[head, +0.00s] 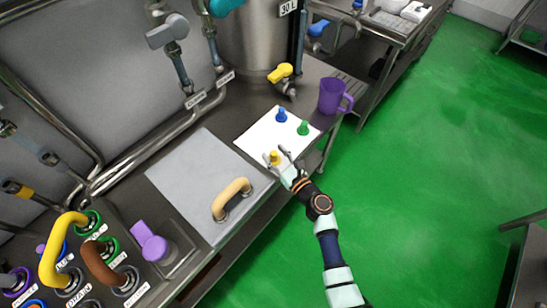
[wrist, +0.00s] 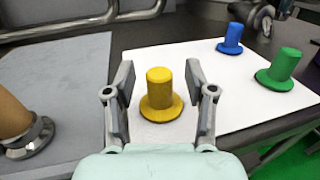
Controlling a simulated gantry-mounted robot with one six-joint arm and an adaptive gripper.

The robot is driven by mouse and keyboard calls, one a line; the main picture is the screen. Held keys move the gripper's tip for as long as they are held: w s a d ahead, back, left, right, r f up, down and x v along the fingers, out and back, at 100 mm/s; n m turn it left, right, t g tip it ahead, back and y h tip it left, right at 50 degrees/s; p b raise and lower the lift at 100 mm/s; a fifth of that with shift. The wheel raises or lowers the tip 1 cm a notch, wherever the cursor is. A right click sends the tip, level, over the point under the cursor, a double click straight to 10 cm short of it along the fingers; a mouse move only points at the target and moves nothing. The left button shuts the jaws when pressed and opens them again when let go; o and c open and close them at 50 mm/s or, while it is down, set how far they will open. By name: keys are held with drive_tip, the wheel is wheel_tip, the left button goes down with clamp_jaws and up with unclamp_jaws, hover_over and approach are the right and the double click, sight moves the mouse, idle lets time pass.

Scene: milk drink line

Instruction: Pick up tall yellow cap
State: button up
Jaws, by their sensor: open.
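The tall yellow cap (wrist: 159,92) stands upright on a white mat (wrist: 185,60), its wide round base flat on the mat. In the head view the yellow cap (head: 275,157) shows near the mat's front corner. My gripper (wrist: 160,88) is open, with one finger on each side of the yellow cap and a visible gap on both sides. In the head view my gripper (head: 278,155) is at the cap and partly covers the mat edge. Whether the fingertips are level with the cap's shaft is hard to tell.
A blue cap (wrist: 230,39) and a green cap (wrist: 279,69) stand farther right on the mat. A grey panel with a tan handle (head: 231,198) lies to the left. A purple jug (head: 331,96) and a steel tank (head: 255,45) stand beyond the mat.

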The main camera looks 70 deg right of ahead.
sight(274, 153)
drive_tip(key=shift+w+d, duration=0.15)
drive_tip(key=shift+w, duration=0.05)
clamp_jaws()
idle(0.3)
wheel_tip(274, 153, up, 20)
drive_tip(key=p, duration=1.2)
drive_tip(key=shift+p, duration=0.35)
